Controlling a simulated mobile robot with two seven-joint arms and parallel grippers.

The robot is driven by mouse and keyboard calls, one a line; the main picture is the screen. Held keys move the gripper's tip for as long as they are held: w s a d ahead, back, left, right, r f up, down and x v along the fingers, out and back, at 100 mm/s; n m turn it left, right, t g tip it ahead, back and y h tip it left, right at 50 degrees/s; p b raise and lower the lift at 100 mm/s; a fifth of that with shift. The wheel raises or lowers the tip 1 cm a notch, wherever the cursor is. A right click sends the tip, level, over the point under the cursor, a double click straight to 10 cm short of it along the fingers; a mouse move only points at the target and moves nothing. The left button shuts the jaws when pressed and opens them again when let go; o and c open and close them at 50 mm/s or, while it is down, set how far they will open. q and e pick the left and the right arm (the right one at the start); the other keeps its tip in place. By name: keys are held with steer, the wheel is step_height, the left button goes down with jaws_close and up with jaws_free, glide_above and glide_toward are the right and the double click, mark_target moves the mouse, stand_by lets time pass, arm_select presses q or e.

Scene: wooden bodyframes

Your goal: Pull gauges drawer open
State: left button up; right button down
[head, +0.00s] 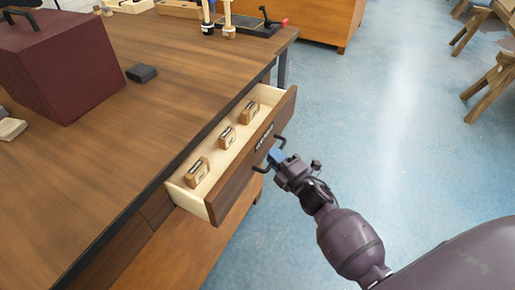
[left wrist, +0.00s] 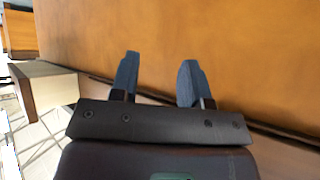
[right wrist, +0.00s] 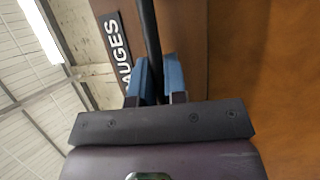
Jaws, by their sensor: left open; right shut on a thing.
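The gauges drawer (head: 235,190) stands pulled out from under the workbench, with a pale wood inside and a dark front. Several small wooden gauge blocks (head: 227,137) lie in a row in it. My right gripper (head: 276,157) is shut on the dark drawer handle (head: 268,163) at the drawer front. In the right wrist view the handle bar (right wrist: 150,45) runs between the blue fingertips (right wrist: 160,80), beside a label (right wrist: 117,50) of which "AUGES" can be read. My left gripper (left wrist: 155,80) is open and empty, facing a brown wooden surface; it is not in the head view.
The workbench top (head: 130,110) carries a dark red box (head: 60,65), a small dark block (head: 141,73) and tools at the far end. Blue floor (head: 340,120) is clear in front of the drawer. Wooden trestles (head: 490,90) stand at the far right.

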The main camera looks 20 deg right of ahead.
arm_select(q)
steer(key=shift+s+d+r+p, duration=0.1)
steer(key=shift+s+r+p, duration=0.15)
steer(key=shift+r+p, duration=0.2)
steer(key=shift+s+d+r+p, duration=0.1)
steer(key=shift+s+r+p, duration=0.1)
steer(key=shift+r+p, duration=0.25)
arm_select(e)
steer(key=s+d, duration=1.1)
steer(key=s, duration=0.4)
steer(key=shift+d, duration=0.4)
arm_select(q)
steer(key=shift+f, duration=0.1)
arm_select(e)
steer(key=shift+s, duration=0.1)
arm_select(q)
steer(key=shift+d, duration=0.15)
arm_select(e)
steer(key=c, duration=1.2)
jaws_free()
arm_select(q)
steer(key=shift+f, duration=0.1)
arm_select(e)
steer(key=v, duration=1)
steer(key=shift+s+d, duration=0.15)
steer(key=shift+s, duration=0.25)
